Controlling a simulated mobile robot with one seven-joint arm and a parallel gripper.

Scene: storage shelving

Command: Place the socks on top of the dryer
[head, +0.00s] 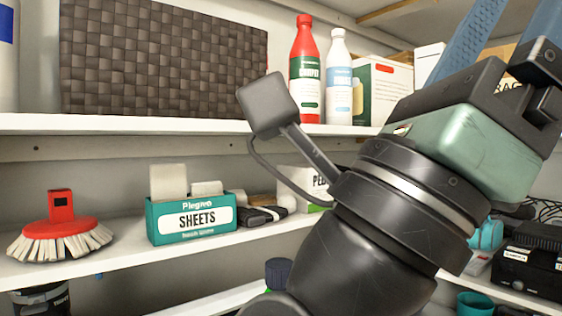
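My gripper (508,32) reaches across the right side of the head view, with a green-grey body and two blue fingers pointing up and right. The fingers stand apart, with shelf items visible through the gap and nothing seen held. Their tips are cut off by the top edge. No dryer can be made out. A dark folded item (254,215) lies on the middle shelf beside the teal sheets box; I cannot tell whether it is the socks.
The upper shelf (150,124) holds a dark woven panel (160,60), a red bottle (305,75), a white bottle (339,80) and boxes. The middle shelf (130,255) holds a red brush (60,228) and the teal sheets box (190,236). Black equipment (530,262) stands at lower right.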

